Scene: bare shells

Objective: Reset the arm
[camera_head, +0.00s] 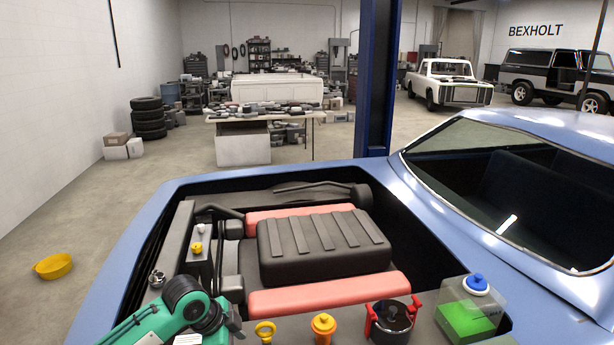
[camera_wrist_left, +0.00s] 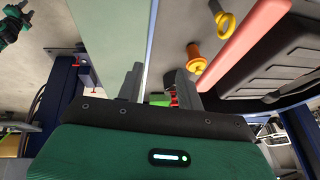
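My left arm, green and black, comes in at the bottom left of the head view, over the front left of the engine bay; its gripper is not visible there. In the left wrist view my left gripper (camera_wrist_left: 158,82) has its two grey fingers apart, with nothing seen held between them. A yellow ring handle (camera_head: 265,332) and an orange cap (camera_head: 323,328) stand at the near side of the bay. They also show beyond the fingers in the wrist view, as the ring (camera_wrist_left: 226,22) and cap (camera_wrist_left: 196,62). My right gripper is not seen in the head view.
The blue car body (camera_head: 440,225) surrounds the bay. A black ribbed engine cover (camera_head: 322,250) lies between red covers (camera_head: 330,294). A dark pot with red clamps (camera_head: 391,318) and a green-fluid reservoir (camera_head: 467,318) stand front right. A yellow bowl (camera_head: 53,266) is on the open floor.

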